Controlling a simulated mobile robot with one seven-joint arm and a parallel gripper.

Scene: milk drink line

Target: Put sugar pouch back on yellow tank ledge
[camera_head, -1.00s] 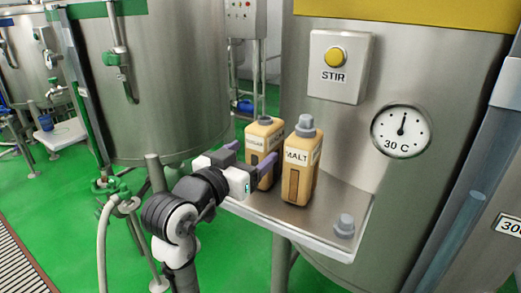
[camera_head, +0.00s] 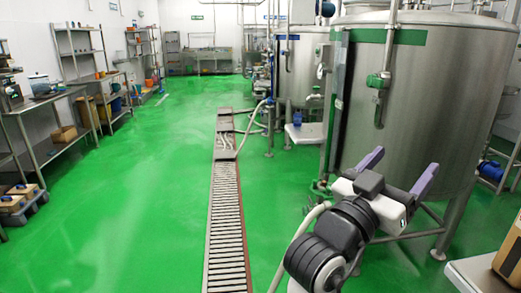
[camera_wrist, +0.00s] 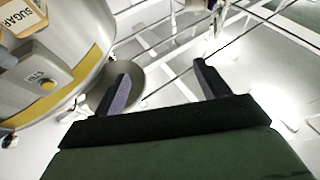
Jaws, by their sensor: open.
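In the wrist view, a tan container with a white SUGAR label (camera_wrist: 20,18) shows at the upper left corner, cut by the frame edge. Beside it is the yellow-banded tank (camera_wrist: 85,72) with its STIR box (camera_wrist: 38,76). My gripper (camera_head: 403,168) is open in the head view, its two purple fingers apart. The wrist view also shows the fingers apart with nothing between them, away from the SUGAR container. In the head view, a metal ledge (camera_head: 468,272) and part of a tan object (camera_head: 513,262) show at the lower right; no label is readable there.
A green-banded steel tank (camera_head: 430,100) stands behind my gripper. A floor drain grate (camera_head: 226,220) and a pale hose (camera_head: 300,235) lie left of it. Shelves and a table (camera_head: 60,92) line the left wall. The green floor between is clear.

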